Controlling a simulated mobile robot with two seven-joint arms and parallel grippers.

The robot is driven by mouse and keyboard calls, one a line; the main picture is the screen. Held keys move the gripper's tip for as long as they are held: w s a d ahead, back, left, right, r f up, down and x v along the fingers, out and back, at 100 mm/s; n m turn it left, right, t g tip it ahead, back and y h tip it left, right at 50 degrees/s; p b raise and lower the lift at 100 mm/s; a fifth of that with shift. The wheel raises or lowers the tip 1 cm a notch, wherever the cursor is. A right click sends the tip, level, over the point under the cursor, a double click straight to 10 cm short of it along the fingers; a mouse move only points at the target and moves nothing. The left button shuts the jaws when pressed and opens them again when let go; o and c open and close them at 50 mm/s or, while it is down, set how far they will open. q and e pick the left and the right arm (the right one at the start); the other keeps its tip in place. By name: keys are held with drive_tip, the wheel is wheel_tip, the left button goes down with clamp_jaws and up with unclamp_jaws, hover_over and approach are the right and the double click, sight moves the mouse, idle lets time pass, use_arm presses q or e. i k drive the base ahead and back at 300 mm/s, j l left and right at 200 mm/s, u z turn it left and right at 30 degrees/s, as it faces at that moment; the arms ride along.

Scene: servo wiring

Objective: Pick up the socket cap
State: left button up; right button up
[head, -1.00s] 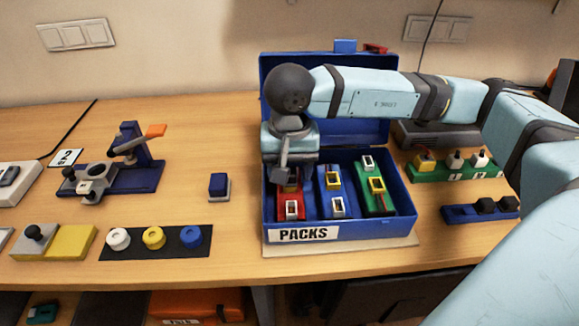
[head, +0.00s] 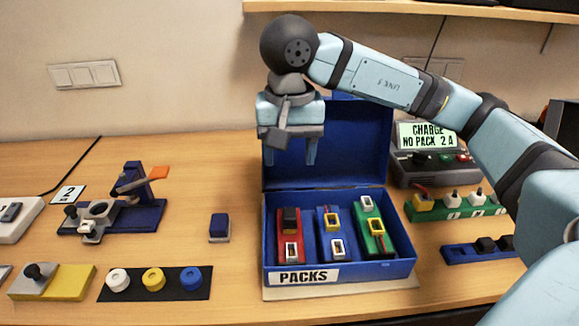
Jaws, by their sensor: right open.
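A dark, block-shaped socket cap (head: 291,219) sits on the far end of the red pack (head: 290,238) in the blue PACKS box (head: 337,274). Two similar dark caps (head: 486,244) (head: 507,243) stand on a blue rack (head: 459,254) at the right; the rack's left place looks bare. The pictures do not tell which cap the task means. My right gripper (head: 297,153) is open and empty, fingers pointing down, above the packs and in front of the box's raised lid. My left gripper is not in view.
Blue (head: 331,246) and green (head: 374,239) packs lie beside the red one. A charger (head: 400,172) reads "CHARGE NO PACK 2 A". A green plug strip (head: 433,212) stands before it. A small blue block (head: 219,226) and a mat (head: 204,289) with rings are left.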

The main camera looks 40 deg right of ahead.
sight(505, 242)
drive_tip(key=k+l, duration=0.2)
drive_tip(key=k, duration=0.3)
drive_tip(key=k+l, duration=0.15)
drive_tip(key=k, duration=0.3)
